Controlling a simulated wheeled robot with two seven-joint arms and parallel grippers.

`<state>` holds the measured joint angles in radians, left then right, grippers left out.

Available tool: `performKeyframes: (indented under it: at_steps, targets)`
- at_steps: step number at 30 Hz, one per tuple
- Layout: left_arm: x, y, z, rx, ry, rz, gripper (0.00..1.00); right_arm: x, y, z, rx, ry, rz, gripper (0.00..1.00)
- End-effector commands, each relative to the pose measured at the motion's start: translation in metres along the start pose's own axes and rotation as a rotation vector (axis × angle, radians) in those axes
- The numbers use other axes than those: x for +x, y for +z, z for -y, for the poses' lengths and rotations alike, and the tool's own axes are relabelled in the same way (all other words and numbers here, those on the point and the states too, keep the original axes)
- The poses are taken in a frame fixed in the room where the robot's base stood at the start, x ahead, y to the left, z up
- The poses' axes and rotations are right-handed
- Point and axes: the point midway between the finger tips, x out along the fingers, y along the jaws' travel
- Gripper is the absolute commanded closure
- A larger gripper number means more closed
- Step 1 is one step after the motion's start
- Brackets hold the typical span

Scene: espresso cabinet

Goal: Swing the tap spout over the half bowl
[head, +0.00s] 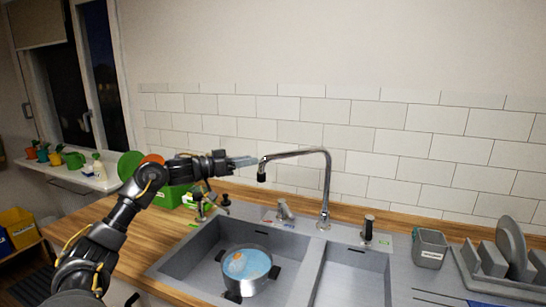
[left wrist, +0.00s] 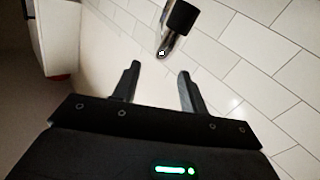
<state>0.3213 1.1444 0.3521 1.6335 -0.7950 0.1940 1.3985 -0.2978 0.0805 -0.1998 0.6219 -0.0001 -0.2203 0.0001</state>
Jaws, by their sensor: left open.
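The chrome tap spout (head: 294,153) rises from the back of the sink, bends over to the left and ends in a black nozzle. The nozzle also shows in the left wrist view (left wrist: 181,17), beyond my open fingers. My left gripper (head: 256,160) is just left of the spout's end, at about its height; its fingers are apart with nothing between them. Contact with the spout cannot be told. The left, larger bowl (head: 187,262) holds a pot. The half bowl (head: 350,285) is the narrower right basin and looks empty. My right gripper is not in view.
A pot (head: 247,287) with blue contents stands in the left bowl. A tap lever (head: 284,211), a black-topped dispenser (head: 368,228) and a grey caddy (head: 430,248) stand along the sink. A dish rack (head: 490,280) is at right. Tiled wall (head: 380,140) lies close behind the tap.

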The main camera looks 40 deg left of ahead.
Motion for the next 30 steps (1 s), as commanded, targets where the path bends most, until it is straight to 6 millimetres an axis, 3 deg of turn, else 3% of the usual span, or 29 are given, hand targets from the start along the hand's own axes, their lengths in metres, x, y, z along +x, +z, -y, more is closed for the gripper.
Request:
performKeyframes:
  at_steps: [6,15,28,30]
  targets:
    - [0.038,-0.007,-0.001,-0.002,0.0,-0.003,0.57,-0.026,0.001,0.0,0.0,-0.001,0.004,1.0]
    - [0.081,-0.004,0.001,-0.002,-0.004,-0.002,0.57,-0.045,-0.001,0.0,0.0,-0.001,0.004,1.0]
    - [0.091,0.0,0.001,0.001,-0.004,0.0,0.57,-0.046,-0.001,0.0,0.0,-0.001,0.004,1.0]
    - [0.091,0.0,0.001,0.001,-0.004,0.0,0.65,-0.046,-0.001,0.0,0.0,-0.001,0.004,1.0]
